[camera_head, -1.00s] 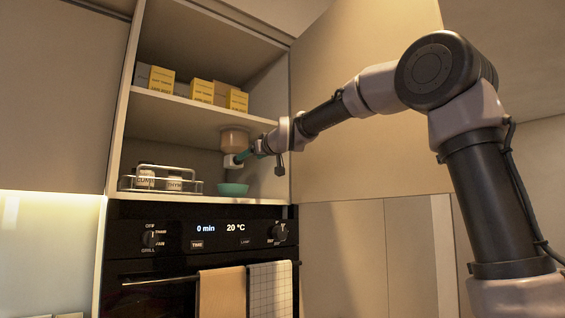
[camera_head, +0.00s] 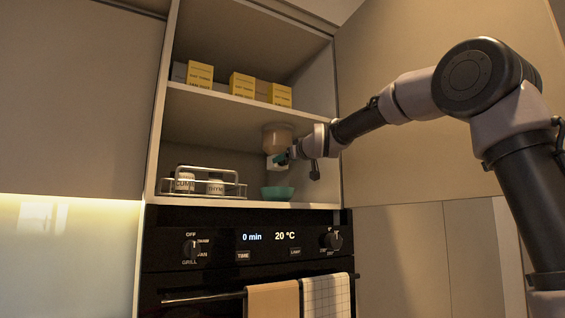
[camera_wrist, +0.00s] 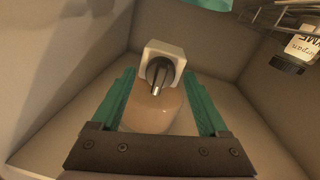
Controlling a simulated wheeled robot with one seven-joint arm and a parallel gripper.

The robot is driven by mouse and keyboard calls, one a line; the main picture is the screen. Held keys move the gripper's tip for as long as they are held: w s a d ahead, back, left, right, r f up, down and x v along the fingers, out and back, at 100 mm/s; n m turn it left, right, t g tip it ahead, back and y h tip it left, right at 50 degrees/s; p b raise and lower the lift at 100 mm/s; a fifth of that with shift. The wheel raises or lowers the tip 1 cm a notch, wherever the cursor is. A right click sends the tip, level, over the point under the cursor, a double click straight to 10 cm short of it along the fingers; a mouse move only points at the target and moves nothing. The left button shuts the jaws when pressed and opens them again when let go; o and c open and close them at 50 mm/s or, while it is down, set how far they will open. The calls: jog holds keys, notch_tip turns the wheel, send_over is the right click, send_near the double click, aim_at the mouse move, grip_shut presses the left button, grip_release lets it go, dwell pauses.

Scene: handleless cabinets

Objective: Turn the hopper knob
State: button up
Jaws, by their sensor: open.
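The hopper (camera_head: 277,139) is a tan, translucent container mounted under the middle shelf, with a white block below it. In the wrist view, its dark grey knob (camera_wrist: 159,73) sits on the face of the white block (camera_wrist: 165,48). My gripper (camera_wrist: 160,77) has teal fingers spread apart, one on each side of the knob, with visible gaps and nothing held. In the head view, my gripper (camera_head: 287,157) reaches the hopper's white block from the right; the knob is hidden there.
A teal bowl (camera_head: 278,193) stands below the hopper. A wire rack (camera_head: 203,189) with jars is to the left. Yellow boxes (camera_head: 241,85) stand on the shelf above. An open cabinet door (camera_head: 390,150) is at the right, and the oven (camera_head: 245,262) is below.

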jog(key=shift+a, duration=0.1)
grip_shut()
jog(key=shift+m, duration=0.4)
jog(key=m, duration=0.9)
jog(key=shift+w+g, duration=0.1)
jog(key=shift+g, duration=0.3)
dwell(0.4)
grip_release()
